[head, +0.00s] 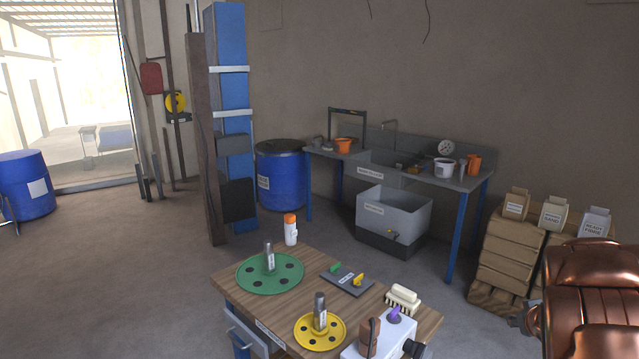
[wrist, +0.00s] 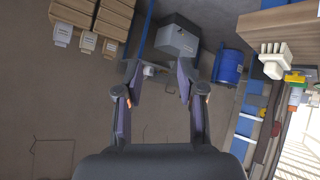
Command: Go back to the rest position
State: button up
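My gripper (wrist: 158,72) is open and empty in the wrist view, its two dark fingers spread apart. Floor, wall and distant furniture show behind and between the fingers, and nothing touches them. I cannot make out my gripper in the head view. The wooden table (head: 318,264) stands in the lower middle of the head view. On it are a green disc (head: 250,276) and a yellow disc (head: 309,333), each with an upright metal shaft. The wrist view is turned over, with the table's edge (wrist: 290,25) and the white brush (wrist: 273,60) at upper right, apart from my fingers.
The table also holds a white bottle (head: 291,232), a grey tray (head: 338,285) and a boxy device (head: 384,338). Behind are a sink bench (head: 455,183), a grey bin (head: 395,218) and a blue drum (head: 281,180). A glossy brown shape (head: 590,300) fills the lower right.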

jog(key=s+a+r+m+g+h, duration=0.1)
jog(key=s+a+r+g, duration=0.1)
jog(key=s+a+r, duration=0.3)
jog(key=s+a+r+m+g+h, duration=0.1)
jog(key=s+a+r+g, duration=0.1)
jog(key=s, duration=0.5)
jog(key=s+a+n+g+y, duration=0.2)
jog(key=s+a+g+y, duration=0.3)
jog(key=s+a, duration=2.1)
jog(key=shift+s+g, duration=0.65)
jog(key=shift+g, duration=0.55)
jog(key=shift+a+f, duration=0.1)
